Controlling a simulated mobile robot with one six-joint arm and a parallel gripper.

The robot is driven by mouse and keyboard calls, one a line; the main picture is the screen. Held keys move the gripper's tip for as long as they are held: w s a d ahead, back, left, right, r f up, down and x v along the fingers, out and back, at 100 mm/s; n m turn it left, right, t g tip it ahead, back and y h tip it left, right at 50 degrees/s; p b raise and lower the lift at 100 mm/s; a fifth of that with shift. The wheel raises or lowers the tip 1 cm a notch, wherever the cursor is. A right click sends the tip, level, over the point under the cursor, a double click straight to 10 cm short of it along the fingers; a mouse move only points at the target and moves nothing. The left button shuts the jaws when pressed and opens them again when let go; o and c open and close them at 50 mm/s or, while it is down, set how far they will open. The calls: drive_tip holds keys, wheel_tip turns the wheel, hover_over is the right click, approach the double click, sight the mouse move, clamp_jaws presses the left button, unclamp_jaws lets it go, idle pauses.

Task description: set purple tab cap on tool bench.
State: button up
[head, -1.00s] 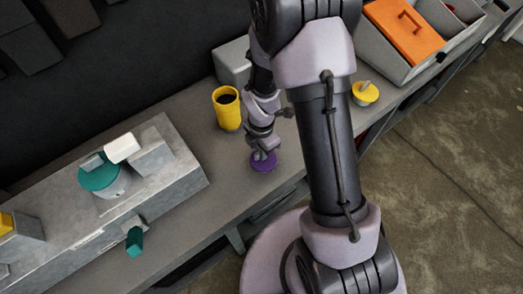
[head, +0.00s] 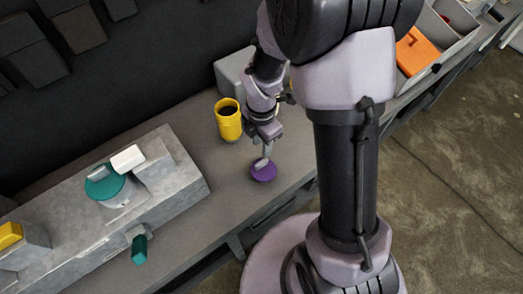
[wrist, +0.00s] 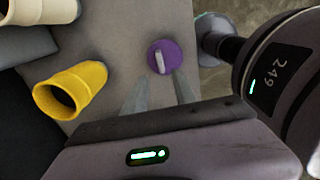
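The purple tab cap (head: 264,174) lies flat on the grey tool bench (head: 222,190), with its pale upright tab on top. In the wrist view the cap (wrist: 168,66) shows whole, just beyond the fingertips. My gripper (head: 265,145) is above the cap and clear of it. In the wrist view my gripper (wrist: 160,82) has its two fingers apart with nothing between them.
A yellow cup (head: 229,122) stands close behind and left of the cap. A grey block with a teal-lidded round pot (head: 106,186) is at left. A grey box (head: 234,72) stands at the back. An orange lid (head: 417,52) sits on bins at upper right.

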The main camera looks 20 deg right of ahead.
drive_tip(key=s+a+r+m+t, duration=0.1)
drive_tip(key=s+r+m, duration=0.3)
drive_tip(key=r+m, duration=0.4)
drive_tip(key=s+a+r+m+t+y, duration=0.1)
drive_tip(key=s+r+m+t, duration=0.2)
drive_tip(key=s+r+m, duration=0.2)
drive_tip(key=s+a+r+m+t+y, duration=0.1)
drive_tip(key=s+r+m, duration=0.4)
drive_tip(key=r+m, duration=0.6)
drive_tip(key=shift+s+a+m+t, duration=0.15)
drive_tip(key=shift+a+m+t, duration=0.35)
drive_tip(key=shift+m, duration=0.5)
wheel_tip(320, 180, down, 16)
drive_tip(key=b, duration=1.6)
drive_tip(key=shift+a, duration=0.15)
